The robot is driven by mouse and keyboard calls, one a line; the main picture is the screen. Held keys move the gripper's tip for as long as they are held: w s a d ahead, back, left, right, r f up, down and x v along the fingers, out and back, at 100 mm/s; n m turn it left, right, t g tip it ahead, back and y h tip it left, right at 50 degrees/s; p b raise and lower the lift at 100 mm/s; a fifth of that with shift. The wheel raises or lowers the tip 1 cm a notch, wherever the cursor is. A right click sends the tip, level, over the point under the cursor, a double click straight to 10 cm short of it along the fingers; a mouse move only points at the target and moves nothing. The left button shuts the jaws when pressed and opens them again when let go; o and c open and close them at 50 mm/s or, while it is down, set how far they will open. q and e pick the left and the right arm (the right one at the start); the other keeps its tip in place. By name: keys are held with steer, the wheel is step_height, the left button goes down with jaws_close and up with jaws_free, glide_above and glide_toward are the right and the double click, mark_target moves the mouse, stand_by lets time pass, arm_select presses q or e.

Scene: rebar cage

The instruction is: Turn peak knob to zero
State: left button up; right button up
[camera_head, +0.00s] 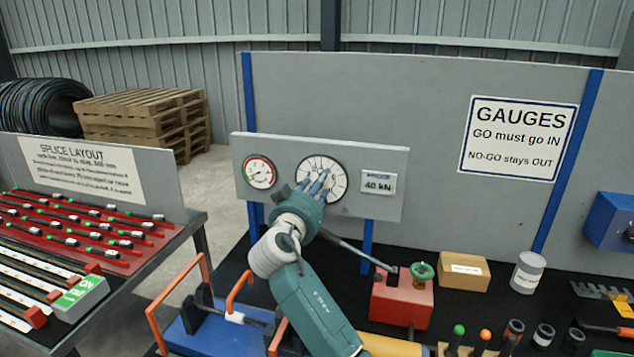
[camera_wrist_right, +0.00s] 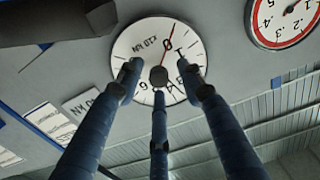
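The large white dial (camera_head: 336,188) is on the grey gauge panel. The wrist view shows its face (camera_wrist_right: 150,45) rotated, with a dark round knob (camera_wrist_right: 159,76) at the centre. A thin red needle (camera_wrist_right: 168,40) runs from the centre up and slightly right, close to a "0" mark. My right gripper (camera_head: 318,184) is in front of the dial. In the wrist view its three blue fingers (camera_wrist_right: 159,80) are spread around the knob, with gaps visible beside it; contact cannot be told. In the head view the gripper hides the dial's centre. My left gripper is not in view.
A smaller red-rimmed gauge (camera_head: 259,172) is left of the dial; a "PROOF 40 kN" plate (camera_head: 378,182) is right of it. Below stand a red block unit (camera_head: 401,303) with a green handwheel (camera_head: 421,271), a cardboard box (camera_head: 464,271) and a grey can (camera_head: 527,272).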

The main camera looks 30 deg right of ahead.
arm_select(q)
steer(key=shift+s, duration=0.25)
arm_select(e)
steer(key=shift+w+d, duration=0.1)
steer(key=shift+d, duration=0.05)
steer(key=shift+c, duration=0.5)
jaws_close()
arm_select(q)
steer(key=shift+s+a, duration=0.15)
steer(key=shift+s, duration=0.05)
